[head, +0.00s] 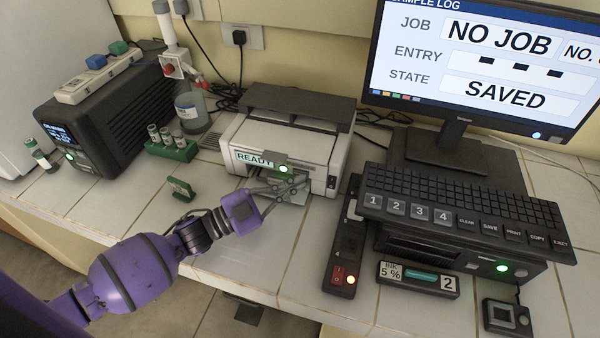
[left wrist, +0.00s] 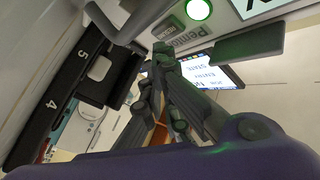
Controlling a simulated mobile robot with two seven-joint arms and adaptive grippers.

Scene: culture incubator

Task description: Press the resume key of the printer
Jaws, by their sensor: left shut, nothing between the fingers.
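The printer (head: 285,140) is a white box with a dark top at the back middle of the bench. Its front display (head: 255,159) reads READY, with a lit green round light (head: 284,169) beside it. The light also shows large in the left wrist view (left wrist: 199,10), near a small lettered plate (left wrist: 188,36) and a grey bar. My right gripper is not in view.
Right of the printer stand a monitor (head: 480,60) reading NO JOB and SAVED, a keyboard (head: 460,205) on a dark unit, and a red-switch power strip (head: 344,245). Left are a green vial rack (head: 172,150), a bottle (head: 191,108) and a black device (head: 110,115).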

